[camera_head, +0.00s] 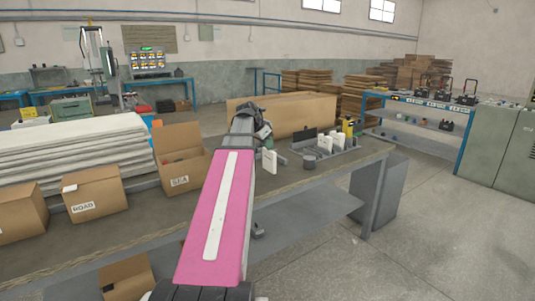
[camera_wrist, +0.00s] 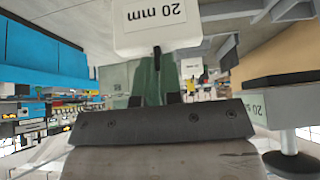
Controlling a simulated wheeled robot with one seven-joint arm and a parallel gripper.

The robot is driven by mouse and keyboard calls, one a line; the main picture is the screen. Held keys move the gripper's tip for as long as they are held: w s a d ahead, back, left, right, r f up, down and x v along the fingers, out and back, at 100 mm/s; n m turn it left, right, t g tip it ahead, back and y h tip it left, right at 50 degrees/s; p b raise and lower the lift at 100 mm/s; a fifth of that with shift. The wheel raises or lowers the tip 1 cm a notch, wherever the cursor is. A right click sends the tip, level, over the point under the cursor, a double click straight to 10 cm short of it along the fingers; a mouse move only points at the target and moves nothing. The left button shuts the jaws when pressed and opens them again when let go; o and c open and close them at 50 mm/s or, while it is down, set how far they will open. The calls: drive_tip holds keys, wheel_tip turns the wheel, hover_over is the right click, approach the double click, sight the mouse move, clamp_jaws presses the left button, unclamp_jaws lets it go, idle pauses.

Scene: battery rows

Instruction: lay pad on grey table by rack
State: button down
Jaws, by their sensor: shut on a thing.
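My gripper (camera_head: 265,143) is shut on a white pad (camera_head: 269,162), which hangs upright over the front part of the table (camera_head: 300,178). In the wrist view the held pad (camera_wrist: 160,28) shows a "20 mm" label, with the dark fingertips (camera_wrist: 157,62) at its edge. The pad looks apart from the table, though its lower edge is hard to judge. The grey rack (camera_head: 345,154) stands on the table just right of the pad and holds more white pads (camera_head: 323,143). Another "20 mm" pad (camera_wrist: 191,68) shows beyond my gripper in the wrist view.
A small grey round object (camera_head: 309,162) stands between the held pad and the rack. A yellow bottle (camera_head: 347,127) is behind the rack. Cardboard boxes (camera_head: 182,170) and stacked white sheets (camera_head: 80,150) lie left. Bare tabletop shows along the front edge.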

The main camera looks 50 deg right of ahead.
sight(267, 151)
drive_tip(key=shift+f, duration=2.2)
drive_tip(key=c, duration=1.3)
unclamp_jaws()
drive_tip(key=shift+r, duration=0.15)
drive_tip(key=v, duration=1.2)
